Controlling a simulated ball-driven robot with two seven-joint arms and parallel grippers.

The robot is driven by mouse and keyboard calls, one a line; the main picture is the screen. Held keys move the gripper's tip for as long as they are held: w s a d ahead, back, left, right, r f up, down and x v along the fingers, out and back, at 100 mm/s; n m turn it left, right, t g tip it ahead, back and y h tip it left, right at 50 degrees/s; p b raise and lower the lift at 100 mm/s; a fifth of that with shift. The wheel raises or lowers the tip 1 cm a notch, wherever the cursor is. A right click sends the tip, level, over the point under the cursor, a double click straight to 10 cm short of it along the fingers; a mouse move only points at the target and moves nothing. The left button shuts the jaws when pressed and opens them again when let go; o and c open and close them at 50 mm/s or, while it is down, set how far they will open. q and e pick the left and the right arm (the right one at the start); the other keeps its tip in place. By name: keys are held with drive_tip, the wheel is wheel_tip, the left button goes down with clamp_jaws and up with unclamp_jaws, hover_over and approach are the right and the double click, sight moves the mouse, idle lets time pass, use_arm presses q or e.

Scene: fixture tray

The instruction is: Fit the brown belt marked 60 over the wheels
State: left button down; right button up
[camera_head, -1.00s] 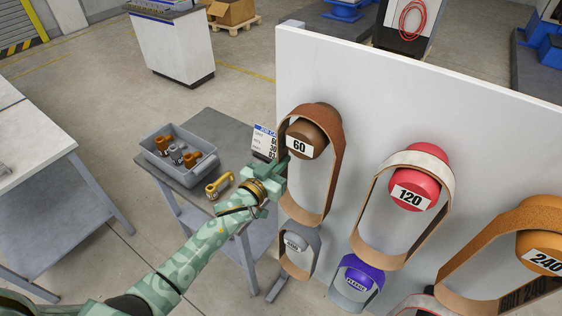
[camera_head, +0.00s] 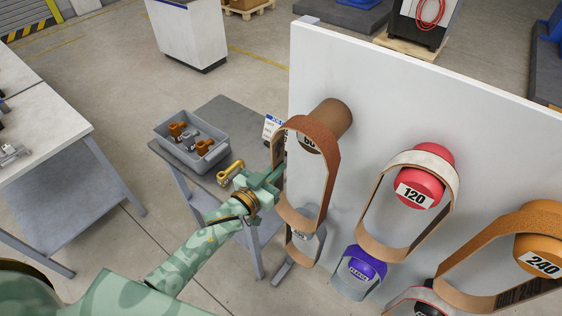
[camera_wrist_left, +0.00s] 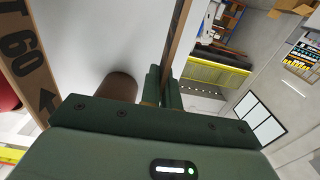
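The brown belt (camera_head: 330,170) hangs as an upright loop in front of the white board. Its top arch crosses in front of the labelled end of the brown peg (camera_head: 336,117), partly covering the number. I cannot tell whether it still touches the peg. My left gripper (camera_head: 277,172) is shut on the belt's left side. In the left wrist view, the fingers (camera_wrist_left: 162,88) pinch the belt's strip, and the belt's printed side (camera_wrist_left: 22,62) reads "T 60". My right gripper is not in view.
A red peg (camera_head: 420,185) marked 120 and an orange peg (camera_head: 540,252) marked 240 carry other belts on the white board (camera_head: 390,110). A purple peg (camera_head: 362,266) sits below. A grey bin (camera_head: 190,150) of parts and a yellow part (camera_head: 230,172) lie on the small table left.

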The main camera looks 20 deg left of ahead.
use_arm(q)
drive_tip(key=p+v, duration=0.2)
drive_tip(key=v, duration=0.4)
drive_tip(key=shift+s, duration=0.2)
idle(0.4)
drive_tip(key=p+v, duration=0.1)
drive_tip(key=v, duration=0.5)
drive_tip(key=shift+r+p, duration=0.1)
drive_tip(key=shift+p, duration=0.25)
idle(1.6)
